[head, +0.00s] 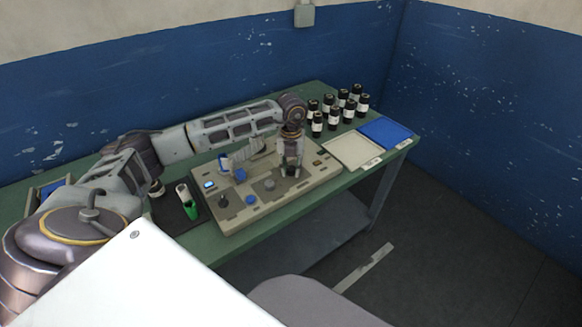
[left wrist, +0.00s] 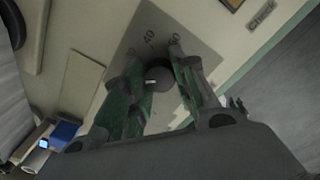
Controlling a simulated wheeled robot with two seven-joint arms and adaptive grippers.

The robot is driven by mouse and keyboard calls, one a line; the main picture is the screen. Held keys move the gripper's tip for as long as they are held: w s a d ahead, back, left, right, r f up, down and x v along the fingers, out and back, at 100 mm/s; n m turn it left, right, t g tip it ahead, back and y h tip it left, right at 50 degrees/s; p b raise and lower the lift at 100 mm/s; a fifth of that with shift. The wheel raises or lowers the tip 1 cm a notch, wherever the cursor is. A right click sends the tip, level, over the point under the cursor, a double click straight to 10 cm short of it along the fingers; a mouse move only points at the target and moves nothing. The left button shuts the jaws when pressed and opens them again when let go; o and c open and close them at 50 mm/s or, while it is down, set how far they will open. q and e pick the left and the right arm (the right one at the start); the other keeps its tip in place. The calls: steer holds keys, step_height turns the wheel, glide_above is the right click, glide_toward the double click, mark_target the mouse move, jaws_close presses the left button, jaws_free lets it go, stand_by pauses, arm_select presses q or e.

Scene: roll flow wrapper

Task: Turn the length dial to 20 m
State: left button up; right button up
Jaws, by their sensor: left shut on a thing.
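The grey flow wrapper machine (head: 235,222) stands on the green bench. My left gripper (head: 291,168) reaches down onto its right part. In the left wrist view, its fingers (left wrist: 162,85) are shut on a round dark grey dial (left wrist: 158,98) from both sides. The dial sits on a grey scale plate (left wrist: 192,50). The numbers 40 and 60 can be read on the plate; a further mark beside a finger is too hidden to read. A small white mark shows near the dial's edge, between the fingers. My right gripper is in neither view.
The machine also carries a lit screen (head: 209,184), a dark knob (head: 223,200), a blue button (head: 251,199) and a grey knob (head: 270,184). A cream tray (head: 345,160), a blue tray (head: 385,132) and several black bottles (head: 317,124) stand right. A green-based container (head: 190,210) stands left.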

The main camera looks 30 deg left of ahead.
mark_target(291, 168)
arm_select(q)
steer(key=shift+w+r, duration=0.1)
steer(key=o, duration=1.1)
steer(key=shift+c, duration=0.2)
step_height(291, 168, up, 12)
stand_by(0.7)
